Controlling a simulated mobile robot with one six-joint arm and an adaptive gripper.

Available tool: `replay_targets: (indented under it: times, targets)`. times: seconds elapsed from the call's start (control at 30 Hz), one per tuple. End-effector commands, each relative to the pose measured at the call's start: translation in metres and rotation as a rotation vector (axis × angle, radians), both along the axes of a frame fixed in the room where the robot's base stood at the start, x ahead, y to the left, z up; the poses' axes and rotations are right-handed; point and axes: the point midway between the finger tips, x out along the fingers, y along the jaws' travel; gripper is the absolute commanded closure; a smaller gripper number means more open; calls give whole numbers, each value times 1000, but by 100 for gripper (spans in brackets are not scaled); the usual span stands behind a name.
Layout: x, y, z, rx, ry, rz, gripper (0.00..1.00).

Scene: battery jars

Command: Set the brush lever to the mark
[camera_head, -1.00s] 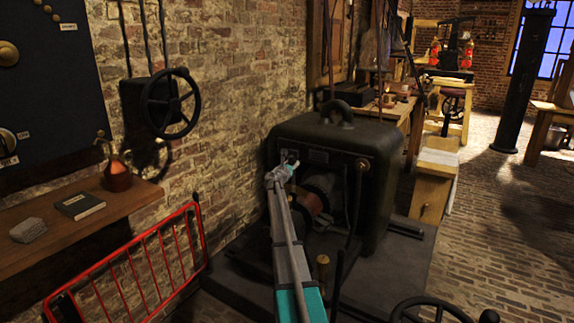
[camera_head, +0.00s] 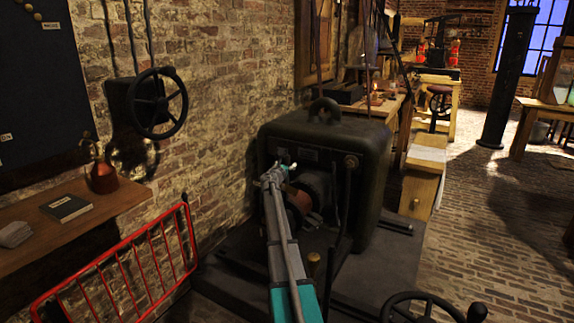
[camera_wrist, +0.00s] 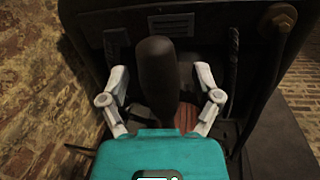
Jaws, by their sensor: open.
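The dark machine (camera_head: 378,150) with a rounded housing and a top handle stands against the brick wall; its front also fills the back of the wrist view. A dark, rounded handle (camera_wrist: 156,70), seemingly the brush lever's grip, stands up in the wrist view. My gripper (camera_wrist: 160,80) is open, with one pale finger on each side of the handle and a visible gap at each side. In the head view my gripper (camera_head: 275,172) is at the machine's front left, and I cannot make out the handle there. I cannot identify the mark; a small plate (camera_wrist: 171,23) is on the machine's front.
A handwheel (camera_head: 159,103) is on the wall. Another dark wheel (camera_head: 425,298) is at the lower right. The brick floor (camera_head: 480,235) at the right has open room.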

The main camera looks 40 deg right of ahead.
Motion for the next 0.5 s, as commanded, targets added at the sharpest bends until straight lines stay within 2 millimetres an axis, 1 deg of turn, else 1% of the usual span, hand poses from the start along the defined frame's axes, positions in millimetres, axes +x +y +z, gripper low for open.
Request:
replay_targets:
  times: [0.27,0.37,0.5]
  targets:
    - [3,1,0,-2,6,1,18]
    - [7,2,0,-6,19,2,18]
    - [17,5,-1,-14,52,3,18]
